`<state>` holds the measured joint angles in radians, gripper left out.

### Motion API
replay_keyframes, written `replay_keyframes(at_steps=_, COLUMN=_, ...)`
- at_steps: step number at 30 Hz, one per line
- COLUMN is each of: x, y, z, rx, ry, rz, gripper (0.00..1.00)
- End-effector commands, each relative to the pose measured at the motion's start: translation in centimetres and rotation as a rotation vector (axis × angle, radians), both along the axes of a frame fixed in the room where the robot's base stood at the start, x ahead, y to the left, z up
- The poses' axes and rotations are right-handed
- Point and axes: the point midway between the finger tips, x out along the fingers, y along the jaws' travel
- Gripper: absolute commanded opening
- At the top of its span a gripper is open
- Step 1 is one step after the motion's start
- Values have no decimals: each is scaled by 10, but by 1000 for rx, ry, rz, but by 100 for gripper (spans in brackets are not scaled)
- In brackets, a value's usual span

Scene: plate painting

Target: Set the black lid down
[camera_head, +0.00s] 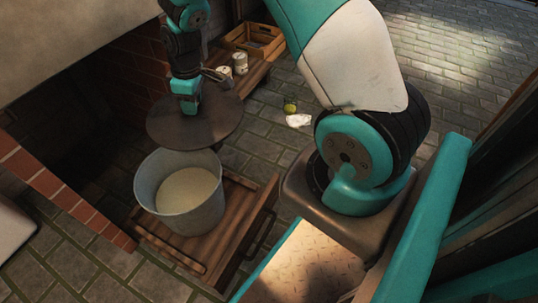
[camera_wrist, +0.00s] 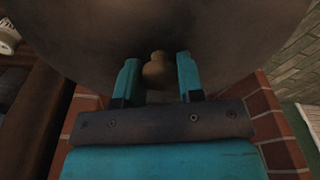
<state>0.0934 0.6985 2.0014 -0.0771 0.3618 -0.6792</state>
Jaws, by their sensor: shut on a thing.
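The black lid (camera_head: 222,122) is a dark, round, flat disc held in the air behind and above a grey metal bucket (camera_head: 148,190). My gripper (camera_head: 186,106) is over the middle of the lid and shut on its knob. In the wrist view the rounded brownish knob (camera_wrist: 157,70) sits between the two teal fingers, and the lid's dark face (camera_wrist: 90,40) fills the upper part. The bucket is uncovered and holds a pale, cream-coloured content (camera_head: 188,190). The lid looks apart from the bucket, though its near edge overlaps the bucket's far rim in the picture.
The bucket stands on a low wooden platform (camera_head: 240,220). A brick wall edge (camera_head: 60,195) runs at the left. A wooden bench (camera_head: 252,78) behind carries two cans (camera_head: 240,63) and a wooden crate (camera_head: 262,36). A white object (camera_head: 299,120) and a green one (camera_head: 290,104) lie on the paved floor.

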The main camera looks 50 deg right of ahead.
Motion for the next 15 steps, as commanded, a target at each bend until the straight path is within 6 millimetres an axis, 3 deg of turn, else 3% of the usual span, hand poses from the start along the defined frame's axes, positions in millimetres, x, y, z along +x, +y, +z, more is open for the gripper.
replay_keyframes(at_steps=3, x=-6, y=-45, z=-22, rx=-1, ry=1, rz=-262, gripper=3)
replay_keyframes(at_steps=9, x=-5, y=-107, z=-72, rx=1, ry=-4, rz=-415, gripper=3)
replay_keyframes(at_steps=15, x=-19, y=-176, z=-124, rx=0, ry=-7, rz=-586, gripper=3)
